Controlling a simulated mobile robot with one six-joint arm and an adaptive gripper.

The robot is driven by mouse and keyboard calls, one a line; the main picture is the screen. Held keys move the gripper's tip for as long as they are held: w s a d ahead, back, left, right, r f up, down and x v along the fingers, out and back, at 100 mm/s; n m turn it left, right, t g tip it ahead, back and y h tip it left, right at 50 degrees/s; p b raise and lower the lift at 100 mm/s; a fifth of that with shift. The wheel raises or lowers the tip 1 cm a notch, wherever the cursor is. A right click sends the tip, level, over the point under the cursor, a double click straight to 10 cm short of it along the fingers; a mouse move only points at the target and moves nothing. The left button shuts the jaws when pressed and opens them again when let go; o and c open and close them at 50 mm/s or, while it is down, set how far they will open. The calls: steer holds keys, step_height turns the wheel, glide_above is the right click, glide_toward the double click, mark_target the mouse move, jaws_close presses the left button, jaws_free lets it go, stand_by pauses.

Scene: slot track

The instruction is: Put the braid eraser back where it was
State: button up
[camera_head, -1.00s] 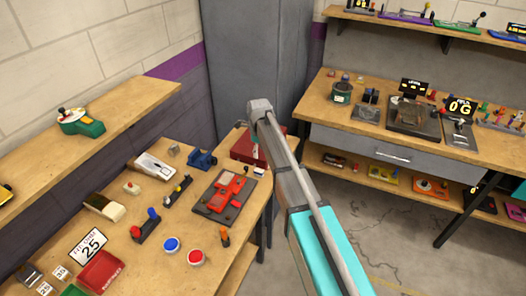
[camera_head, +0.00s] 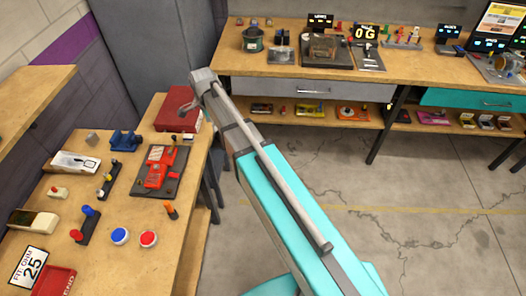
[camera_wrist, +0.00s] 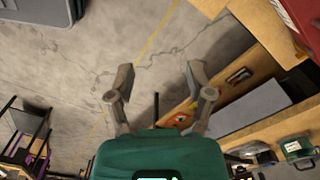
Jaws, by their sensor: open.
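My gripper (camera_wrist: 160,78) is open in the wrist view, with nothing between its fingers and the floor far behind them. In the head view my arm reaches over the right end of the left bench (camera_head: 120,265), and the fingers are too small to judge there. I cannot tell for sure which thing is the braid eraser. A cream and brown block (camera_head: 35,222) lies at the left of the bench and may be it. It is well apart from my gripper.
A red box (camera_head: 176,103) stands at the bench's far end, close to my arm. A red fixture on a dark plate (camera_head: 158,172), a blue button (camera_head: 120,236) and a red button (camera_head: 148,238) are nearer. A back bench (camera_head: 300,67) stands beyond open floor (camera_head: 440,190).

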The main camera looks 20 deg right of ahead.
steer(key=s+d+n, duration=1.4)
steer(key=s, duration=0.4)
steer(key=shift+s+d+n, duration=0.2)
steer(key=shift+n, duration=0.2)
